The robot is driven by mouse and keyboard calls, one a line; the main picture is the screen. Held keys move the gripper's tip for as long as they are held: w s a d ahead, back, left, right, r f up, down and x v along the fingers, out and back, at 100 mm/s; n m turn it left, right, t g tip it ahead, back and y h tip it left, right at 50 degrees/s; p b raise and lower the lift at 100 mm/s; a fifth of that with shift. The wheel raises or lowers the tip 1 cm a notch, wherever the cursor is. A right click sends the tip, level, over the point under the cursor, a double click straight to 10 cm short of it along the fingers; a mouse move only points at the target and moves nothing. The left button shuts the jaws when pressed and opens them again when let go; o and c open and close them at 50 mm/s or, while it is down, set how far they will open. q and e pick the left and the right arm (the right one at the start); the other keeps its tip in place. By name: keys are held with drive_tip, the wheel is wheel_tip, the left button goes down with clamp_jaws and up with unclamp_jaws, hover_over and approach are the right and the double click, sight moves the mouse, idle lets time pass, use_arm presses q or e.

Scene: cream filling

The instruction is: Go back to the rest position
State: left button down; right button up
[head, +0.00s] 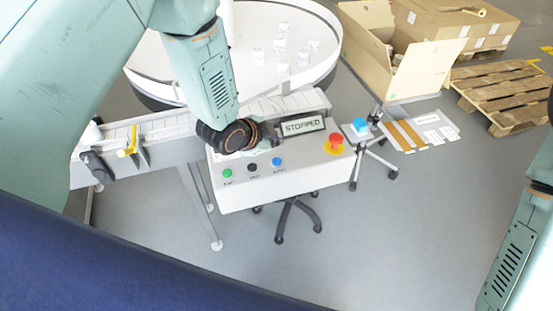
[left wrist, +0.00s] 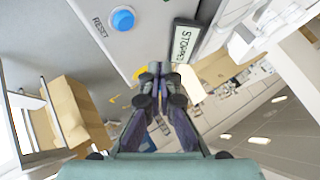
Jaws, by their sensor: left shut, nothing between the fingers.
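My left gripper (head: 272,142) is over the white control box (head: 310,172), just below and left of its display (head: 303,126), which reads STOPPED. In the head view it is small, dark and partly hidden by my wrist. In the left wrist view the left gripper (left wrist: 156,72) shows with its fingers together and nothing between them. The same view shows the display (left wrist: 185,42) and the blue RESET button (left wrist: 122,18) beyond the fingers. I cannot tell whether the fingertips touch the box. My right arm shows at the right edge; its gripper is out of view.
The box has green (head: 227,173), black and blue (head: 277,162) buttons and a red emergency stop (head: 336,140). A conveyor (head: 160,128) runs behind, near a round white table (head: 262,22) with several white jars. Cardboard boxes (head: 400,65) and a pallet (head: 500,85) stand back right. Floor in front is clear.

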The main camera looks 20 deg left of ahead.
idle(0.3)
use_arm(q)
drive_tip(key=shift+n, duration=0.3)
drive_tip(key=s+f+n, duration=0.1)
drive_tip(key=s+a+f+n, duration=0.1)
drive_tip(key=s+n, duration=0.1)
drive_tip(key=shift+s+a+f+g+y, duration=0.1)
drive_tip(key=shift+s+g+y, duration=0.2)
drive_tip(key=shift+g+y, duration=0.1)
drive_tip(key=s+a+f+n+g+b, duration=0.1)
drive_tip(key=s+f+n+g+b, duration=0.1)
drive_tip(key=s+f+b, duration=0.4)
drive_tip(key=s+a+f+n+g+y+b, duration=0.1)
drive_tip(key=s+f+b, duration=0.5)
drive_tip(key=s+f, duration=0.6)
drive_tip(key=s+a+f+n+g+y+b, duration=0.1)
drive_tip(key=s+a+f+n+g+b, duration=0.2)
drive_tip(key=s, duration=1.2)
wheel_tip(320, 180, down, 6)
drive_tip(key=n+g+b, duration=0.1)
drive_tip(key=n+b, duration=0.2)
drive_tip(key=b, duration=0.1)
drive_tip(key=shift+s+f+n+g, duration=0.25)
drive_tip(key=shift+s+n+g, duration=0.1)
drive_tip(key=shift+n+g, duration=0.05)
